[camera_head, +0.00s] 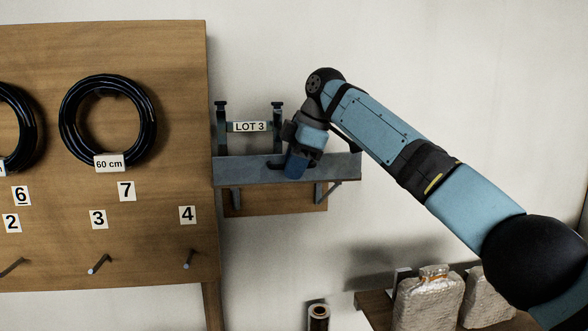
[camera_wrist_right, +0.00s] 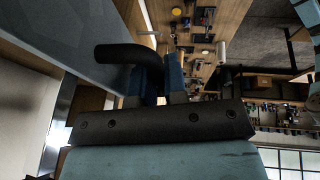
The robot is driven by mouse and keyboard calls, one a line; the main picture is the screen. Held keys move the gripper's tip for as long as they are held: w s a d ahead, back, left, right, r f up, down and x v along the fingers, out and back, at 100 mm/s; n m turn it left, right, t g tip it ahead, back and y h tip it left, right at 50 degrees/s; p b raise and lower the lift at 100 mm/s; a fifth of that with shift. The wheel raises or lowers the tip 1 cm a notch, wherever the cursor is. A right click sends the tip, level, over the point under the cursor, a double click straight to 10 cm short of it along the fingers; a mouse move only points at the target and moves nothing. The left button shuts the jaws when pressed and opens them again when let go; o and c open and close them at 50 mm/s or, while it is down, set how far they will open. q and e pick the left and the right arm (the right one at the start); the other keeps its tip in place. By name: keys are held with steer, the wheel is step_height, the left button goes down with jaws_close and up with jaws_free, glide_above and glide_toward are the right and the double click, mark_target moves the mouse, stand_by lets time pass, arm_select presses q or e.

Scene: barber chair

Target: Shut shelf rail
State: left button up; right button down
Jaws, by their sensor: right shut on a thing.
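The shelf rail (camera_head: 240,170) is a grey metal bar across the front of a small wall shelf. It looks raised and roughly level. Its grey face also fills the upper left of the right wrist view (camera_wrist_right: 75,35). My right gripper (camera_head: 294,167) reaches in from the right and is shut on the rail's black bent handle (camera_wrist_right: 130,53), at the rail's middle. The blue fingers (camera_wrist_right: 158,82) hide part of the handle. Whether the rail is latched at its ends cannot be seen. My left gripper is not in view.
A grey frame with a "LOT 3" label (camera_head: 249,127) stands behind the rail. A wooden board (camera_head: 180,130) with coiled black hoses (camera_head: 70,120) and pegs is close on the left. Wrapped packages (camera_head: 427,300) and a small roll (camera_head: 318,317) are below.

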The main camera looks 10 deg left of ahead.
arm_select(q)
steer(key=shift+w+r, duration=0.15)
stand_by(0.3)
arm_select(e)
steer(key=c, duration=1.5)
jaws_free()
steer(key=shift+w, duration=0.1)
steer(key=shift+o, duration=0.2)
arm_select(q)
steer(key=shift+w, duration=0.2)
arm_select(e)
steer(key=v, duration=1.3)
steer(key=shift+d+r, duration=0.15)
steer(key=shift+r, duration=0.15)
steer(key=shift+w, duration=0.1)
